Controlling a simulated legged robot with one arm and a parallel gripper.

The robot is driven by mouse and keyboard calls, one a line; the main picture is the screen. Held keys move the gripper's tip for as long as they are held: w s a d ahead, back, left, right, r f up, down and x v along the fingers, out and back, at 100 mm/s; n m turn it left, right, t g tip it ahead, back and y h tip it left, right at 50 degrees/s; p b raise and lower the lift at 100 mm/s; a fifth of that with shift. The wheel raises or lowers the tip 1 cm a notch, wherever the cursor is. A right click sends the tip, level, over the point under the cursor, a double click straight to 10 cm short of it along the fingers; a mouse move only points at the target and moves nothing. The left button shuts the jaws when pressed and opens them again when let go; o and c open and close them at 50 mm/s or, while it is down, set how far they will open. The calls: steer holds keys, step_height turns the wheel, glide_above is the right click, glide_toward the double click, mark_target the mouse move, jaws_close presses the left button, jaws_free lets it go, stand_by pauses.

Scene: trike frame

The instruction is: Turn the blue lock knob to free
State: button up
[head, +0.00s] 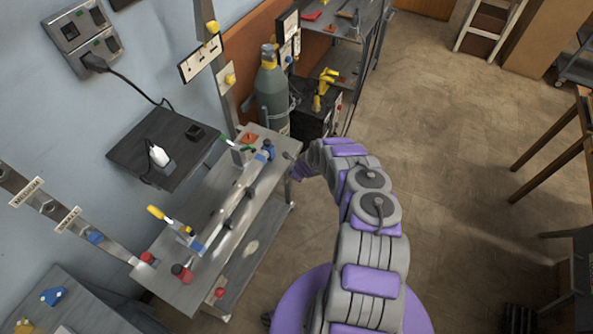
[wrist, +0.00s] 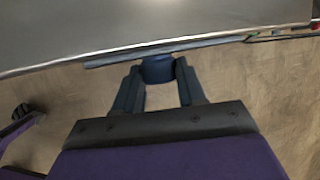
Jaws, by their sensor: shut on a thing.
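A dark blue round knob (wrist: 157,69) sits at the edge of the metal table in the wrist view. My gripper (wrist: 158,78) is shut on it, with one dark finger on each side. In the head view my gripper (head: 292,158) is at the right edge of the table, near its far corner. I cannot make out the knob there, nor read whether it stands at locked or free.
The metal table (head: 170,283) carries a long bar fixture with a blue clamp (head: 197,245) and red knobs. A grey-green gas cylinder (head: 271,85) stands behind it. A dark shelf (head: 135,150) is on the left. The floor (head: 440,130) to the right is open.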

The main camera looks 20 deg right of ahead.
steer(key=t+h+b, duration=0.1)
steer(key=b, duration=0.1)
steer(key=t+h+b, duration=0.1)
steer(key=b, duration=0.1)
steer(key=n+t+h+b, duration=0.1)
steer(key=b, duration=0.1)
steer(key=shift+s+a+f+h, duration=0.2)
steer(key=shift+a+f+h, duration=0.05)
steer(key=shift+f+h, duration=0.15)
steer(key=shift+a+n+t+h+b, duration=0.1)
steer(key=shift+n+t+h+b, duration=0.3)
steer(key=shift+t+h+b, duration=0.55)
steer(key=shift+s+t, duration=0.1)
steer(key=shift+t, duration=0.25)
steer(key=o, duration=1.1)
steer(key=shift+c, duration=0.2)
steer(key=shift+r, duration=0.1)
